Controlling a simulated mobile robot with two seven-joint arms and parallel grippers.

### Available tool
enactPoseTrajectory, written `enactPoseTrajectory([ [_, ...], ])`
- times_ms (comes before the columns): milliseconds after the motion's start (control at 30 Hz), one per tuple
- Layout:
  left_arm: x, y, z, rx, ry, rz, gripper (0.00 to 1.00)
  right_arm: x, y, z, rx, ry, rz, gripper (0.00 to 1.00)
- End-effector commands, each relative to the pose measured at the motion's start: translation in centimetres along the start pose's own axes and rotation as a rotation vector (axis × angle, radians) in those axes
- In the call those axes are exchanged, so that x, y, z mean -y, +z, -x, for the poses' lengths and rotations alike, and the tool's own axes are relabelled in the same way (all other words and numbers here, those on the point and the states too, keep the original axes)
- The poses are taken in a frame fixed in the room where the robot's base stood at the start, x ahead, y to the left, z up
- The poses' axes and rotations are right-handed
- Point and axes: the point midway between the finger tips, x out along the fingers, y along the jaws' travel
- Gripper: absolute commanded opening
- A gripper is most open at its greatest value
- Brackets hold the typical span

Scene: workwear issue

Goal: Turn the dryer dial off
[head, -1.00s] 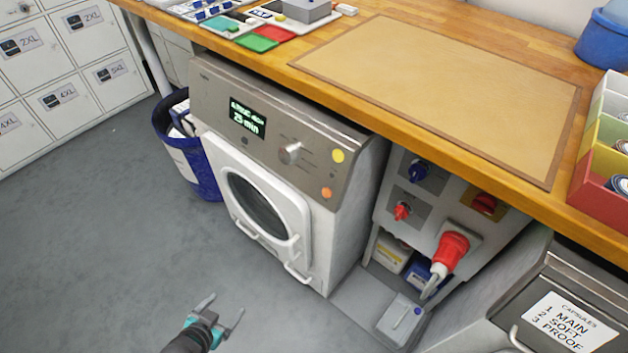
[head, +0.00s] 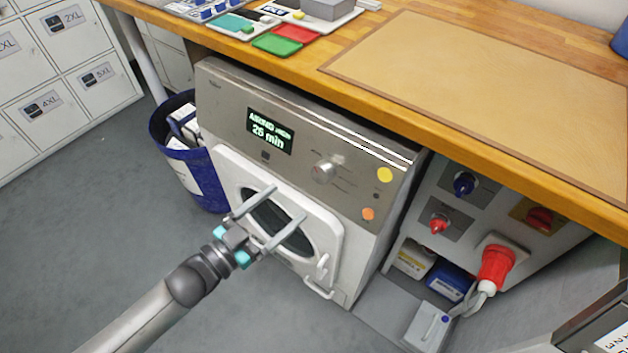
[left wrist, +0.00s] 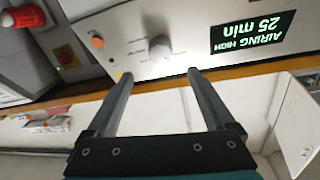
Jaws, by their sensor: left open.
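The dryer (head: 225,95) stands under the bench with its grey panel facing me. Its round silver dial (head: 323,173) sits on the panel, right of a lit display (head: 269,131). In the left wrist view the display (left wrist: 254,32) appears upside down and reads AIRING HIGH, 25 min. My left gripper (head: 289,203) is open and empty, in front of the dryer door, below and left of the dial in the head view. In the left wrist view the dial (left wrist: 160,48) lies just beyond the open fingertips (left wrist: 160,74), between them and apart from them. My right gripper is not in view.
A yellow button (head: 385,175) and an orange button (head: 368,214) sit right of the dial. The wooden bench edge (head: 440,138) overhangs the panel. A blue bin (head: 196,170) stands left; a switch panel with a red plug (head: 497,262) is right.

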Motion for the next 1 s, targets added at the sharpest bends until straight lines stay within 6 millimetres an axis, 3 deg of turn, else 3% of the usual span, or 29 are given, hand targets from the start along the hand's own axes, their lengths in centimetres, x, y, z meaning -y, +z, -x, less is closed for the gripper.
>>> enactPoseTrajectory([
  [200, 0.0, 0.2, -3.9, -0.002, -0.001, -0.001, 0.87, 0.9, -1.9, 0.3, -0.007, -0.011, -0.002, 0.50],
  [500, 0.0, 0.1, -8.0, -0.001, -0.001, -0.001, 0.87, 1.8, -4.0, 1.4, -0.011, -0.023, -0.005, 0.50],
  [700, 0.0, 0.1, -9.3, 0.001, -0.002, 0.001, 0.87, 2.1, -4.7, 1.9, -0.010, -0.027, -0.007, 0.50],
  [1000, 0.0, 0.1, -9.6, 0.002, -0.001, 0.001, 0.87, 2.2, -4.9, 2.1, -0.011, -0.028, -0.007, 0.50],
])
